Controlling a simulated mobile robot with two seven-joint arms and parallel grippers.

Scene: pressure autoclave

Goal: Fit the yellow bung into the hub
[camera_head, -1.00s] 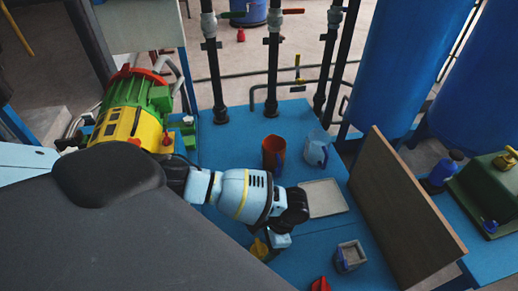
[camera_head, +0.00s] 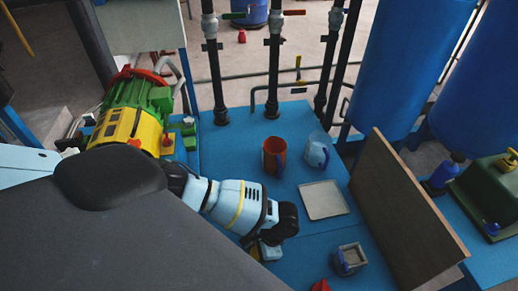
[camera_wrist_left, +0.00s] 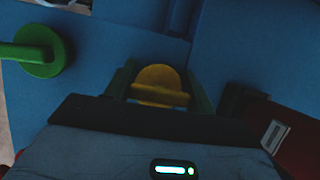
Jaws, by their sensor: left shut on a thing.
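The yellow bung (camera_wrist_left: 160,84) is a round disc with a raised bar across it. In the left wrist view it sits between the two fingers of my left gripper (camera_wrist_left: 160,95), which is shut on it. In the head view my left gripper (camera_head: 268,251) is low over the blue bench, largely hidden by its own wrist, and only a small yellowish patch shows beside it. I cannot pick out the hub for certain in either view. My right gripper is not in view.
A green round part with a handle (camera_wrist_left: 38,51) lies left of the gripper. A reddish-brown mug (camera_head: 274,156), clear jug (camera_head: 317,151), pale tray (camera_head: 324,200) and grey square container (camera_head: 349,258) stand on the bench. A wooden board (camera_head: 411,211) walls its right side.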

